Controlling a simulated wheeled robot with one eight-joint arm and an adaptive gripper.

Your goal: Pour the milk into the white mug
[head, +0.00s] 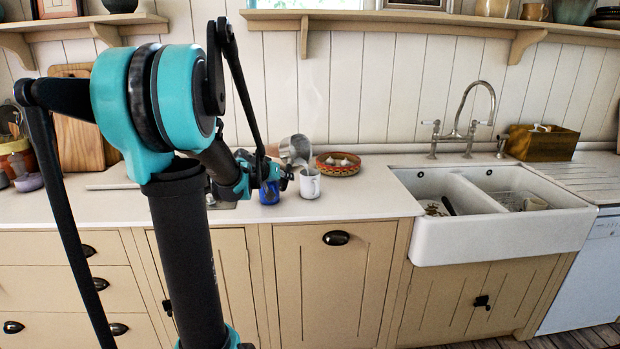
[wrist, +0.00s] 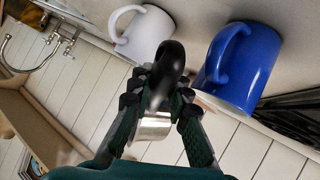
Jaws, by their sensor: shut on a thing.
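My gripper (head: 280,179) is shut on the black handle (wrist: 170,62) of a metal pot (head: 296,150); the handle lies between both fingers in the wrist view (wrist: 160,100). The pot is tilted and held above the counter, just above and behind the white mug (head: 310,184) in the head view. The white mug stands upright on the counter; it also shows in the wrist view (wrist: 145,32). I cannot see any milk, in the pot or the mug. A blue mug (head: 268,194) stands left of the white mug, partly behind my gripper; it is large in the wrist view (wrist: 245,70).
A patterned bowl (head: 338,170) with pale items stands right of the white mug. A white double sink (head: 487,230) with a tap is farther right. Wooden boards (head: 75,135) lean on the wall at left. The counter (head: 365,205) in front of the bowl is clear.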

